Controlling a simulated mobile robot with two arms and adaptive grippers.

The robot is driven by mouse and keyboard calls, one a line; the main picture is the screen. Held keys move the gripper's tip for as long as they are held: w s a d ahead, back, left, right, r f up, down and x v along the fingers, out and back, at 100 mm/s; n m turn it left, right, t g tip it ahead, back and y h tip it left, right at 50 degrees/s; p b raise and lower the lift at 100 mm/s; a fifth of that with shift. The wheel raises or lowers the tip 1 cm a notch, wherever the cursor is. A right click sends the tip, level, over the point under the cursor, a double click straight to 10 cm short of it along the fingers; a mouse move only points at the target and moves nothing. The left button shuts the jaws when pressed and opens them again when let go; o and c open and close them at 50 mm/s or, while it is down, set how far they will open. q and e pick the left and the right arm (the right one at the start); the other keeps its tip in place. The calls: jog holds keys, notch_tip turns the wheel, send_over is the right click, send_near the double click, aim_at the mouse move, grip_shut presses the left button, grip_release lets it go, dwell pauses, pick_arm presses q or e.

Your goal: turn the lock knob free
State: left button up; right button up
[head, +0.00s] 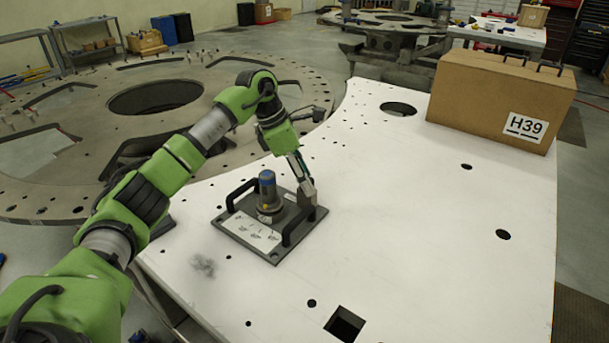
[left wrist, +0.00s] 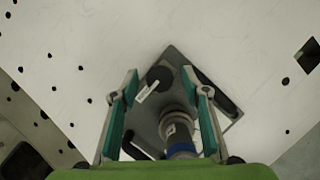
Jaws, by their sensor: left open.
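A dark square plate (head: 262,251) lies on the white table. It carries an upright grey cylinder with a blue cap (head: 267,190) and two black handles. My right gripper is out of view.
A handle (left wrist: 212,92) lies just right of the right finger. A cardboard box marked H39 (head: 500,100) stands at the back right of the white table (head: 430,220). The table has several holes; its middle is clear. A large round metal plate (head: 60,120) is at left.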

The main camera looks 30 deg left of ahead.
pick_arm(q)
jog(key=c, duration=1.1)
jog(key=shift+n, duration=0.3)
jog(key=n+t+y+b, duration=0.1)
jog(key=n, duration=0.3)
jog(key=shift+d, duration=0.1)
jog(key=n+y, duration=0.1)
jog(key=n, duration=0.1)
jog(key=n+y+b, duration=0.1)
jog(key=n, duration=0.1)
jog(key=shift+s+d+n+t, duration=0.1)
jog(key=shift+d+n+t, duration=0.05)
jog(key=shift+n+t, duration=0.25)
jog(key=n+y+b, duration=0.1)
jog(key=n+y, duration=0.1)
jog(key=n, duration=0.2)
jog(key=shift+d+n, duration=0.15)
jog(key=shift+n, duration=0.15)
jog(key=shift+n+g+y+b, duration=0.4)
jog(key=shift+n+y+b, duration=0.35)
jog(key=shift+n, duration=1.15)
